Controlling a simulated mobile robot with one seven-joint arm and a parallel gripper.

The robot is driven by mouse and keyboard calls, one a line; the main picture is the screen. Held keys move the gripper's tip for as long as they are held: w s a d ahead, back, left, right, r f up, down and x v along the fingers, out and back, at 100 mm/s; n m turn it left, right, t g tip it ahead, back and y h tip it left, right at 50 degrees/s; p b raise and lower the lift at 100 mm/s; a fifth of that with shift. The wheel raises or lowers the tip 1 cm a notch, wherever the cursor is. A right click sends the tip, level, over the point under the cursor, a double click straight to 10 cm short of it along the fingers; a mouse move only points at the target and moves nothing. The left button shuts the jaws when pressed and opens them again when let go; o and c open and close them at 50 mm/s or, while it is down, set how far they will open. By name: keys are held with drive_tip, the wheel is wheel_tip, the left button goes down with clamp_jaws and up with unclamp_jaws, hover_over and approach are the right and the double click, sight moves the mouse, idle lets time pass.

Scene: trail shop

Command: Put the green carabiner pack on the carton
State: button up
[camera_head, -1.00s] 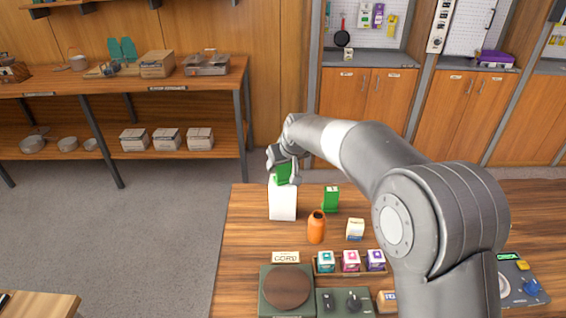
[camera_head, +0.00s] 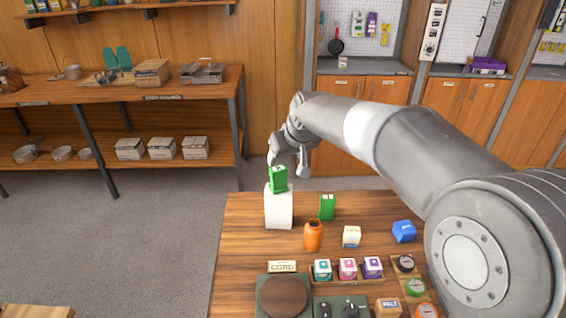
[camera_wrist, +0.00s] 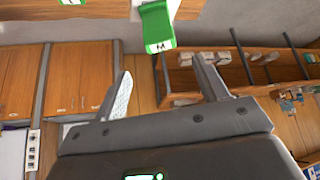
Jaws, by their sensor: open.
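A green pack (camera_head: 279,180) stands on top of the white carton (camera_head: 279,208) at the back left of the table. My gripper (camera_head: 287,166) is open and empty just above this pack, its fingers apart from it. In the wrist view the pack (camera_wrist: 157,28), marked with what looks like an M, is beyond the spread fingers of my gripper (camera_wrist: 161,66). A second green pack (camera_head: 327,207) stands on the table right of the carton. Part of a green pack (camera_wrist: 72,2) shows at the wrist view's top edge.
An orange bottle (camera_head: 313,236) and a small white box (camera_head: 351,236) stand in front of the carton. A blue item (camera_head: 404,231) lies to the right. A row of small boxes (camera_head: 347,270) and a CORD sign (camera_head: 282,267) are nearer. My arm covers the right side.

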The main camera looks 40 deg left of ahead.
drive_tip(key=w+d+r+m+t+h, duration=0.1)
drive_tip(key=d+r+m, duration=0.15)
drive_tip(key=d, duration=0.95)
drive_tip(key=w+d+r+m+t+h, duration=0.1)
drive_tip(key=d+r+m, duration=0.15)
drive_tip(key=d, duration=1.05)
drive_tip(key=w+d+r+m+t+h, duration=0.1)
drive_tip(key=d+r, duration=0.2)
drive_tip(key=d, duration=0.9)
drive_tip(key=s+d+f+m+h, duration=0.1)
drive_tip(key=s+d+f+m, duration=0.2)
drive_tip(key=s+d, duration=0.5)
drive_tip(key=s+d+f+m+h, duration=0.2)
drive_tip(key=s+d+f+m, duration=0.2)
drive_tip(key=s+d, duration=0.4)
drive_tip(key=d, duration=0.7)
drive_tip(key=shift+s+d+f, duration=0.2)
drive_tip(key=shift+s+d, duration=0.15)
drive_tip(key=shift+d, duration=0.05)
